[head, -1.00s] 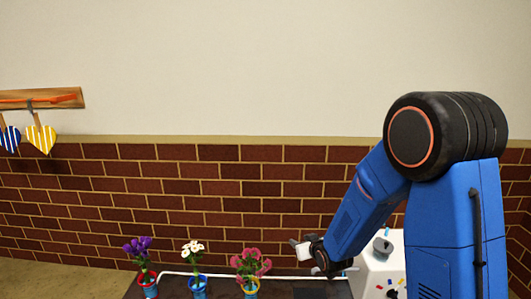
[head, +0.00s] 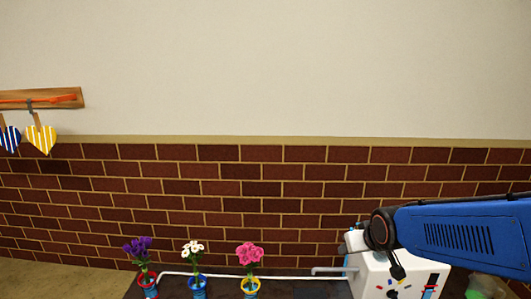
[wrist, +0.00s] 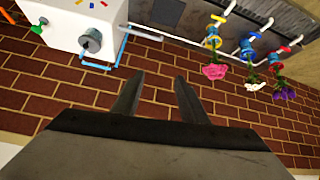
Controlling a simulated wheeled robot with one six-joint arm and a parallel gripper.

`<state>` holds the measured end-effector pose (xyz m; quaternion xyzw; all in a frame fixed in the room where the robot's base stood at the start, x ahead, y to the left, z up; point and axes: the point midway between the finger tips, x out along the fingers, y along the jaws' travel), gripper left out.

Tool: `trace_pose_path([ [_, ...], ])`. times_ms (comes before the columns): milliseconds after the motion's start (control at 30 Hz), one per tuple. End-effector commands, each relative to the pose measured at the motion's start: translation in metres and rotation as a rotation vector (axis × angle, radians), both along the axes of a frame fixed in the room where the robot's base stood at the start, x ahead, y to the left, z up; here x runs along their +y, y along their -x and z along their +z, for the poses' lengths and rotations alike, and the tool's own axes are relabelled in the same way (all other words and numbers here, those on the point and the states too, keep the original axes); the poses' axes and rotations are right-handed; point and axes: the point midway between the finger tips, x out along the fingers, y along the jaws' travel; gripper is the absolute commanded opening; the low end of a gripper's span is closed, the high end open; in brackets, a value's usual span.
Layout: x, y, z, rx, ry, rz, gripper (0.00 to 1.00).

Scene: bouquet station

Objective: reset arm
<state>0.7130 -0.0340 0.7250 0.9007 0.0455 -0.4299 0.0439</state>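My gripper (wrist: 157,86) shows in the wrist view with its two dark fingers apart and nothing between them. Brick wall shows behind the fingers. In the head view my blue arm reaches in from the right edge at about the height of the white box, and the fingers cannot be made out clearly there. The gripper is apart from the flowers. Purple flowers (head: 138,246), white flowers (head: 193,248) and pink flowers (head: 250,254) stand upright in small pots in a row. They also show, upside down, at the upper right of the wrist view.
A white box (head: 370,275) with coloured marks and a grey spout stands right of the flowers, partly behind my arm. A white pipe (head: 215,276) runs behind the pots. Heart ornaments (head: 40,138) hang at the left. The brick wall (head: 200,200) closes off the back.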

Motion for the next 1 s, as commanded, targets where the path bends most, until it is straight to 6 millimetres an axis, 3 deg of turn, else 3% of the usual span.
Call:
trace_pose_path([
  [300, -0.023, 0.098, 0.027, 0.113, -0.007, -0.061, 0.39],
  [600, -0.034, 0.189, 0.037, 0.222, -0.017, -0.107, 0.39],
  [800, -0.036, 0.219, 0.037, 0.260, -0.022, -0.121, 0.39],
  [1000, -0.036, 0.223, 0.037, 0.267, -0.022, -0.122, 0.39],
])
